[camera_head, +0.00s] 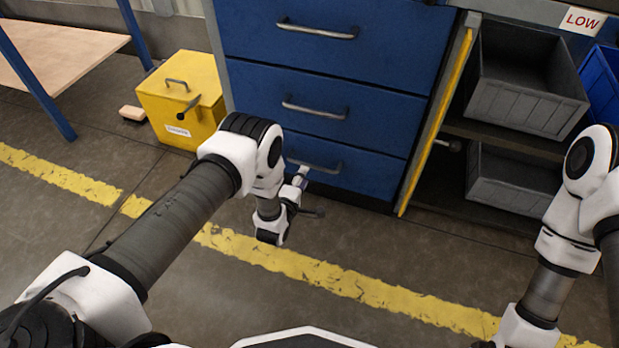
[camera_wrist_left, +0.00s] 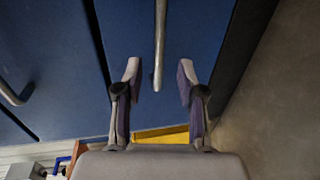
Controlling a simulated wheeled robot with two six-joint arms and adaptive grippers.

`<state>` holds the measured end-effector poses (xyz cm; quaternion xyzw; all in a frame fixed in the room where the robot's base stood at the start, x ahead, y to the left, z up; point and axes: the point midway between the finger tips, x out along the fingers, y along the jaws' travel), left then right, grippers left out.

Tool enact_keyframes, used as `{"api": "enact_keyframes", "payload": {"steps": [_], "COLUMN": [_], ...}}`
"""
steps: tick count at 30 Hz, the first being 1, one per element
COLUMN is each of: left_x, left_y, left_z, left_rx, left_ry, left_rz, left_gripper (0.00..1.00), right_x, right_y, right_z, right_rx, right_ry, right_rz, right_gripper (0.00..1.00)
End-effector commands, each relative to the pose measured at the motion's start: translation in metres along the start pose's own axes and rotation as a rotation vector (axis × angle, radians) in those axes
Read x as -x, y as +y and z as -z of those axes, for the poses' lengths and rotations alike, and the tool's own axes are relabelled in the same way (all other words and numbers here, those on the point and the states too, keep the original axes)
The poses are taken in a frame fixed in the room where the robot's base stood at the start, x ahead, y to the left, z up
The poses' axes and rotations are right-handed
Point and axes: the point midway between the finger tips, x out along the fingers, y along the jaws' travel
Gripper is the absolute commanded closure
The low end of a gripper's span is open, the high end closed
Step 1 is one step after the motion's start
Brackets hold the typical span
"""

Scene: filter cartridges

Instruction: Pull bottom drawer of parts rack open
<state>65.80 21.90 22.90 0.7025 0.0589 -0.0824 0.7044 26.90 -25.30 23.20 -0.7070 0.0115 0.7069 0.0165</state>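The blue parts rack's bottom drawer (camera_head: 365,172) is the lowest of three blue drawer fronts in the head view and looks flush with those above. Its grey bar handle (camera_head: 325,169) is partly hidden by my left gripper (camera_head: 301,178). In the left wrist view, my left gripper (camera_wrist_left: 159,70) is open, its two fingertips apart on either side of the handle (camera_wrist_left: 160,35). The handle's near end shows between them, and neither finger appears to touch it. The exact depth is hard to tell. My right arm is at the right, its gripper out of view.
A yellow box (camera_head: 182,98) stands on the floor left of the rack. Grey bins (camera_head: 525,108) sit on open shelves to the right, beside a yellow-edged upright (camera_head: 436,120). The floor in front of the bottom drawer is clear apart from my left arm.

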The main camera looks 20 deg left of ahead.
Motion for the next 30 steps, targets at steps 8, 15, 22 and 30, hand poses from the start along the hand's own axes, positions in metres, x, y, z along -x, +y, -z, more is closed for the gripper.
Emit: {"api": "enact_keyframes", "payload": {"steps": [8,15,22,30], "left_x": [-0.053,-0.068,-0.067,-0.067], "left_y": [-0.003,0.001,0.002,0.001], "left_z": [0.000,0.000,0.000,0.000], "left_rx": [-0.003,-0.004,-0.004,-0.004], "left_ry": [0.000,0.000,0.000,0.000], "left_rz": [-0.001,0.003,0.004,0.004], "left_gripper": [0.61,0.61,0.93,1.00], "right_x": [-0.033,-0.037,-0.036,-0.036], "right_y": [0.001,0.001,0.001,0.001], "right_z": [0.001,0.001,0.001,0.001], "right_rx": [-0.003,-0.006,-0.006,-0.005], "right_ry": [0.002,0.004,0.004,0.003], "right_rz": [0.000,-0.001,-0.001,-0.001], "right_gripper": [0.60,0.60,0.60,0.60]}}
